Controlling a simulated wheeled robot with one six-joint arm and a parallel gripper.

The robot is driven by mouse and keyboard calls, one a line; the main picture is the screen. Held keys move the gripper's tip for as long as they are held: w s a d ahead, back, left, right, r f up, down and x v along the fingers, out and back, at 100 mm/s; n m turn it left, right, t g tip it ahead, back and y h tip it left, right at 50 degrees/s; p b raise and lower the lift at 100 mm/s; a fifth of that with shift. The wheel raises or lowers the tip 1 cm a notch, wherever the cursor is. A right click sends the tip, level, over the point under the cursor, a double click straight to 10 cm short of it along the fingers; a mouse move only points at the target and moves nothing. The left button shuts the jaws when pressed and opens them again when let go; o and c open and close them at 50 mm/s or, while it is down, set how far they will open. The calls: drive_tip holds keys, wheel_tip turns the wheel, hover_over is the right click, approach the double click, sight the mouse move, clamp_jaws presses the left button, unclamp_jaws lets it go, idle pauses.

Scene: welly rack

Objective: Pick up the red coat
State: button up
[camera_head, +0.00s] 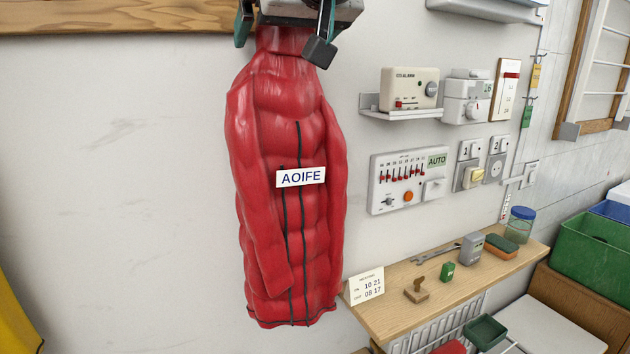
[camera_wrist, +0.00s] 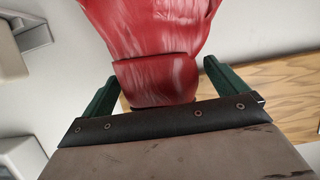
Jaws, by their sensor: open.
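The red padded coat (camera_head: 262,215) hangs upright against the white wall, with a white "AOIFE" label (camera_head: 301,177) on its front. My gripper (camera_head: 282,34) is at the coat's collar, at the top of the head view. In the wrist view, the red coat (camera_wrist: 150,28) runs up from its collar, which lies between the two green fingers of my gripper (camera_wrist: 160,78). The fingers stand apart, with a gap showing on each side of the collar. What the coat hangs from is hidden behind my gripper.
A wooden rail (camera_head: 120,18) runs along the wall at the top left. A CO alarm (camera_head: 409,89) on a small shelf and a control panel (camera_head: 408,178) are right of the coat. A wooden shelf (camera_head: 385,318) with small items is at lower right.

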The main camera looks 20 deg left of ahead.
drive_tip(key=c, duration=1.5)
drive_tip(key=shift+r, duration=0.1)
drive_tip(key=shift+c, duration=1.3)
drive_tip(key=shift+r, duration=0.15)
